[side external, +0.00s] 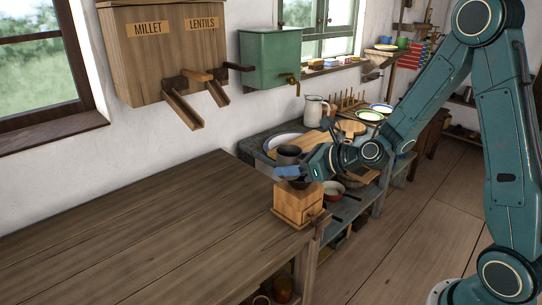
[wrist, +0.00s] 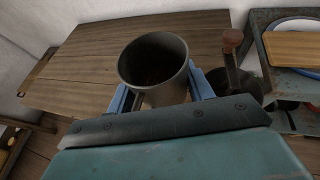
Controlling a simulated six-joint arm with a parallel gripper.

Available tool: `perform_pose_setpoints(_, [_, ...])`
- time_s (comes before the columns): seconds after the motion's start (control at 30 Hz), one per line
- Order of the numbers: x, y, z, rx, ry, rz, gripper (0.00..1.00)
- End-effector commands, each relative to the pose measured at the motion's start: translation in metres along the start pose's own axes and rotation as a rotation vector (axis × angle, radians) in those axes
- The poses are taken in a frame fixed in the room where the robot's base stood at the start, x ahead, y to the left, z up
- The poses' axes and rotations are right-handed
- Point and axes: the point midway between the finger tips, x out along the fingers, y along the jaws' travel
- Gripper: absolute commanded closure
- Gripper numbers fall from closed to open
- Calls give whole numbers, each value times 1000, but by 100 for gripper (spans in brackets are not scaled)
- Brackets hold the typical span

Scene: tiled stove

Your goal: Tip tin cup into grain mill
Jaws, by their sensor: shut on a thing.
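A dark grey tin cup (side external: 288,155) is held in my gripper (side external: 291,172), whose blue fingers are shut around it. It also shows in the wrist view (wrist: 152,62), mouth upward and roughly upright; its inside is too dark to tell what it holds. The grain mill (side external: 297,204), a wooden box, stands on the near right corner of the table, just below the cup and gripper. Its dark top is partly hidden by my gripper. In the wrist view, the mill's crank with a brown knob (wrist: 232,40) and dark bowl (wrist: 246,84) are right of the cup.
The long wooden table (side external: 150,235) is bare to the left. A wall box labelled millet and lentils (side external: 165,60) has chutes over it. A green tank (side external: 270,58) hangs beside it. A counter behind holds a jug (side external: 315,110), plates (side external: 369,115) and boards.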

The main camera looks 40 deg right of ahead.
Motion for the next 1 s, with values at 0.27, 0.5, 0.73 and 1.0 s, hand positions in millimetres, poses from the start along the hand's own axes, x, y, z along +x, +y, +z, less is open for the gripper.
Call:
perform_pose_setpoints(0.27, [1, -21, 10, -21, 0, -9, 72])
perform_pose_setpoints(0.5, [-4, -72, 31, -74, 17, -31, 72])
perform_pose_setpoints(0.73, [-18, -120, 48, -128, 48, -54, 72])
perform_pose_setpoints(1.0, [-26, -139, 54, -149, 67, -63, 72])
